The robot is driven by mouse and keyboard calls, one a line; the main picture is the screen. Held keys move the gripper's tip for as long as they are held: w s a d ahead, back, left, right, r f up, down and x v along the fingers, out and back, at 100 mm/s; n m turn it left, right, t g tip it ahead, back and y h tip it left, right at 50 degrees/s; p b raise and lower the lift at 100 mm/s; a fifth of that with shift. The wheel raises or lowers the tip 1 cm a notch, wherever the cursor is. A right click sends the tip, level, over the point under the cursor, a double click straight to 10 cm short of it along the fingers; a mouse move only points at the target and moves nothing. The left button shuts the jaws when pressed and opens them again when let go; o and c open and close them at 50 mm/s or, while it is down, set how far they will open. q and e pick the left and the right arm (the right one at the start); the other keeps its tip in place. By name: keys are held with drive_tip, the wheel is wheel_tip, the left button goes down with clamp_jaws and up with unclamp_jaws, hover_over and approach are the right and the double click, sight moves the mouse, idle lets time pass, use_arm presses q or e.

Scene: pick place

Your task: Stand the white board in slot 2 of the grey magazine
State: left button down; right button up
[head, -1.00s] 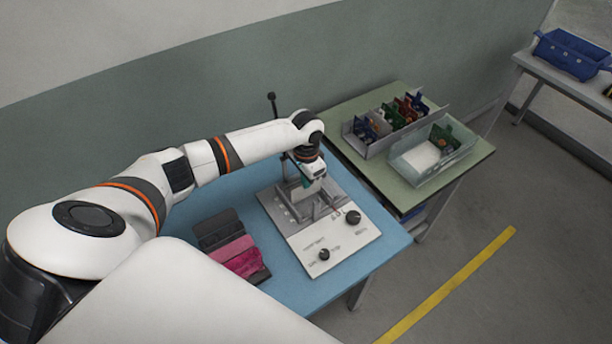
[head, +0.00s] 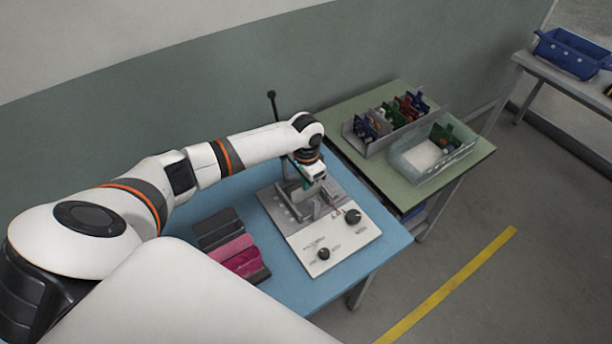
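My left gripper (head: 312,175) points down over the grey fixture (head: 290,205) on the blue table. Its fingers are small and partly hidden by the wrist, so I cannot tell whether they are open or shut. A pale piece shows at the fingers, but I cannot make out whether it is the white board. The grey magazine (head: 375,150) stands on the green table to the right, with several coloured boards upright in it. Its slot numbers cannot be read from here. My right gripper is not in view.
A clear bin (head: 425,176) with a green board stands beside the magazine. A white panel with black knobs (head: 354,216) fronts the fixture. A dark and pink rack (head: 240,256) lies to its left. A thin black post (head: 272,105) rises behind. A blue crate (head: 572,55) sits far right.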

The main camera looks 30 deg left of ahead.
use_arm(q)
drive_tip(key=shift+f, duration=0.15)
drive_tip(key=c, duration=1.6)
unclamp_jaws()
drive_tip(key=shift+c, duration=1)
wheel_tip(320, 180, up, 8)
drive_tip(key=p, duration=0.8)
drive_tip(key=shift+p, duration=0.4)
